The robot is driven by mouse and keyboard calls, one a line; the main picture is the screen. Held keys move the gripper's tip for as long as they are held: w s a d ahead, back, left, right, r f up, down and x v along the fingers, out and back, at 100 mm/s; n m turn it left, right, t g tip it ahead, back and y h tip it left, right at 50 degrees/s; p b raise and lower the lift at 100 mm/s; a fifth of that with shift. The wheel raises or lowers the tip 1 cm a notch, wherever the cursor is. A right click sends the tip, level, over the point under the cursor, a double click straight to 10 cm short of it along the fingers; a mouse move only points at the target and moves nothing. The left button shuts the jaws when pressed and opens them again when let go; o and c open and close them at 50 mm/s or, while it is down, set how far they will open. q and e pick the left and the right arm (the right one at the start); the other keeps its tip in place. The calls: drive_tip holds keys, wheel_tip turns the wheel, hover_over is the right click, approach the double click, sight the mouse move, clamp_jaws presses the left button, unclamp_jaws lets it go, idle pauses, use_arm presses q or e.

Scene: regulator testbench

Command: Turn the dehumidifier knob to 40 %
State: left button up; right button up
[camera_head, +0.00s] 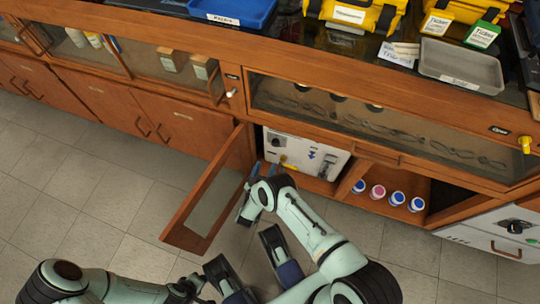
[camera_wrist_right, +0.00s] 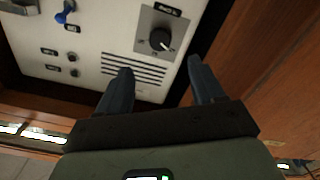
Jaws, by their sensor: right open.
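A white panel (camera_head: 312,160) sits in the open cabinet. It carries a black knob (camera_head: 276,142) near its left end. In the right wrist view the knob (camera_wrist_right: 160,40) is on a grey plate (camera_wrist_right: 178,22), and its white pointer mark is toward the lower right of that picture. The lettering is too small to read. My right gripper (camera_wrist_right: 159,68) is open and empty, its fingertips apart on either side of the line to the knob, short of it. It also shows in the head view (camera_head: 257,180). My left arm (camera_head: 120,287) is low at the left; its finger opening is unclear.
An open wooden door (camera_head: 207,195) stands left of my right gripper. The panel has a blue toggle (camera_wrist_right: 64,12) and several slots (camera_wrist_right: 135,68). Several capped bottles (camera_head: 377,191) stand on the shelf at right. Another white unit (camera_head: 495,232) is further right.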

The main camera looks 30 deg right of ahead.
drive_tip(key=shift+v, duration=1.35)
